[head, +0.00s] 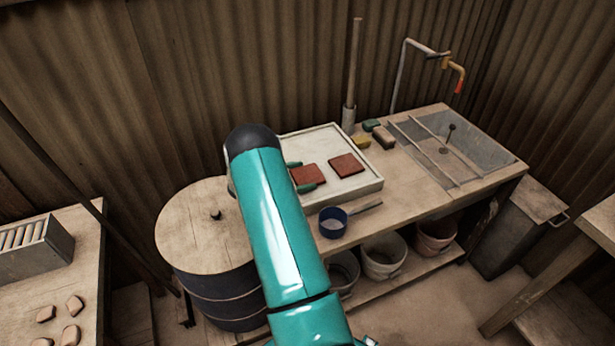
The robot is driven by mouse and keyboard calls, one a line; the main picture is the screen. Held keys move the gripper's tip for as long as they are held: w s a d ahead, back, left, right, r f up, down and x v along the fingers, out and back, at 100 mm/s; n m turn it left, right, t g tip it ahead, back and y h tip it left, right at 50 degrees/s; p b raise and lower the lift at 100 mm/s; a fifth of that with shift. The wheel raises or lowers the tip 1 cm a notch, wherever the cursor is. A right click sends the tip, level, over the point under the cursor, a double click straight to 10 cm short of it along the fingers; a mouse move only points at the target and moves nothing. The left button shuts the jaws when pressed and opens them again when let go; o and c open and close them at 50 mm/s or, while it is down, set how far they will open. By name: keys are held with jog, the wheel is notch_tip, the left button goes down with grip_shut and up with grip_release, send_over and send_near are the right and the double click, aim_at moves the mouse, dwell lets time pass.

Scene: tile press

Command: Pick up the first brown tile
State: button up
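Two square brown tiles are at the pale tray (348,206) on the workbench. The left brown tile (311,174) is partly between the two green fingertips of my gripper (300,176). One fingertip is at its far edge and the other at its near edge. The fingers are apart, but I cannot tell whether they touch the tile or whether it is lifted. The right brown tile (346,165) lies flat in the tray, clear of the gripper. My teal arm hides the tray's left part and most of the gripper.
A blue pot (333,222) with a handle stands in front of the tray. A sink (462,150) with a tap is at right. A wood-topped barrel (200,225) stands left; buckets (384,258) sit below the bench.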

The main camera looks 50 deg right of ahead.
jog(key=c, duration=0.7)
jog(key=shift+r, duration=0.1)
